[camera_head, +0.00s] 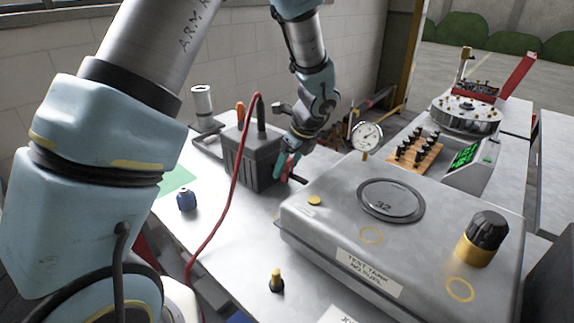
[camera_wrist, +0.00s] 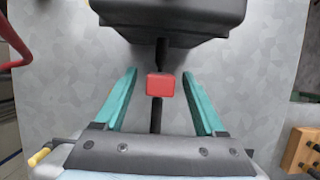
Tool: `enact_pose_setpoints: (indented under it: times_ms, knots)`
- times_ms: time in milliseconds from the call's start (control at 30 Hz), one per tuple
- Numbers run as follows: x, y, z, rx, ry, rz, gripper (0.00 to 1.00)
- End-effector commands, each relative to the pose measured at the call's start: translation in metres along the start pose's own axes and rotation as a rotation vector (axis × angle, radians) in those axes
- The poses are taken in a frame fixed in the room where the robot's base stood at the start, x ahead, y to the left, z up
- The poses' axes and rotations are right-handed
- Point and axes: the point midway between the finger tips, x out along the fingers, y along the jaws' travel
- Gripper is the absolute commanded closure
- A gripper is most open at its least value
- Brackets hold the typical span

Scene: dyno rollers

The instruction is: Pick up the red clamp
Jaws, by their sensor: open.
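The red clamp (camera_wrist: 160,86) shows in the wrist view as a small red block on a dark bar, just in front of a black box. In the head view a bit of red (camera_head: 286,174) shows by my fingers, mostly hidden. My gripper (camera_wrist: 159,73) is open, with one teal finger on each side of the red block and a clear gap to both. In the head view my gripper (camera_head: 286,166) points down beside the black box (camera_head: 250,159), at its right side.
A red cable (camera_head: 226,190) arches from the black box to the lower left. A large grey test tank (camera_head: 330,222) stands close on the right, with a dial gauge (camera_head: 366,136) behind it. A blue bottle (camera_head: 186,200) stands to the left on the bench.

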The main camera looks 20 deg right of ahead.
Motion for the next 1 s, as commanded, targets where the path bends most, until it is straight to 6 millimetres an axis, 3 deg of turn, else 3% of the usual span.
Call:
enact_pose_setpoints:
  times_ms: [267, 900, 1000]
  knots:
    - [0.0035, 0.0002, 0.0002, -0.001, -0.001, 0.0, 0.28]
    - [0.0031, 0.0001, 0.0003, -0.001, 0.0, 0.0, 1.0]
    - [0.0031, 0.0001, 0.0003, -0.001, 0.0, 0.0, 1.0]
